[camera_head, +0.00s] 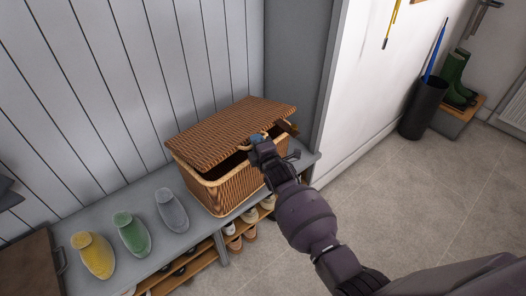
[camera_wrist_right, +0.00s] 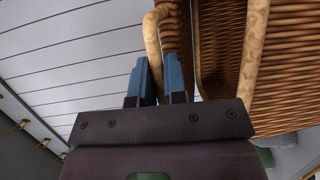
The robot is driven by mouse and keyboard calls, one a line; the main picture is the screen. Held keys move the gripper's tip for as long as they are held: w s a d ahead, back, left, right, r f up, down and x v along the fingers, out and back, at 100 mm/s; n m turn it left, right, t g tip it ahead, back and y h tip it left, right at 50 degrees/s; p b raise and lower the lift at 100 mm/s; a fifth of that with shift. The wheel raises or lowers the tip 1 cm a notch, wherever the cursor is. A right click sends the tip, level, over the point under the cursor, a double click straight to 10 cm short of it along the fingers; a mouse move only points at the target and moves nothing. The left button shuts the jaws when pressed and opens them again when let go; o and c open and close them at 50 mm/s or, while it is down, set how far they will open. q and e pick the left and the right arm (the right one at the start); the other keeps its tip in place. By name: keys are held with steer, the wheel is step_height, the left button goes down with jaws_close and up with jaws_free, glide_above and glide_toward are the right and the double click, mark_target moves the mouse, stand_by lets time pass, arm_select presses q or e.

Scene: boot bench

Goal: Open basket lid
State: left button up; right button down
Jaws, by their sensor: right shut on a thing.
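The wicker basket (camera_head: 220,189) stands on the grey bench with a pale rim around its opening. Its brown woven lid (camera_head: 225,133) is tilted partly open, with a dark gap below its front edge. My right gripper (camera_head: 258,138) is at the lid's front edge, near its right side. My left gripper is not in view.
Yellow (camera_head: 94,257), green (camera_head: 131,233) and grey (camera_head: 171,210) shoe-shaped items stand on the bench (camera_head: 155,257) left of the basket. Shoes (camera_head: 235,244) sit on shelves below. A panelled wall is close behind. The tiled floor at right is clear, up to a dark umbrella bin (camera_head: 424,106) and green boots (camera_head: 456,80).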

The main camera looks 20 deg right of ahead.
steer(key=w+r+g+p, duration=0.1)
steer(key=r+p, duration=0.1)
steer(key=r, duration=0.1)
steer(key=w+a+r+g+p, duration=0.1)
steer(key=r+p, duration=0.1)
steer(key=r, duration=0.1)
steer(key=w+r+n+g+p, duration=0.1)
steer(key=r+p, duration=0.1)
steer(key=r, duration=0.1)
steer(key=shift+w+a+h, duration=0.35)
steer(key=shift+w+h, duration=0.05)
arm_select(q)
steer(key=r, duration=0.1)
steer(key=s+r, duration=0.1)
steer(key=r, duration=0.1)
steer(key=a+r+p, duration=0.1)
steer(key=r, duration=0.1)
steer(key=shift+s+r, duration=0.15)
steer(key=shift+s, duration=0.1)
arm_select(e)
steer(key=w+r, duration=0.1)
steer(key=w+a+r, duration=0.1)
steer(key=shift+w+a+r, duration=0.1)
steer(key=shift+a+r, duration=0.05)
steer(key=shift+r, duration=0.15)
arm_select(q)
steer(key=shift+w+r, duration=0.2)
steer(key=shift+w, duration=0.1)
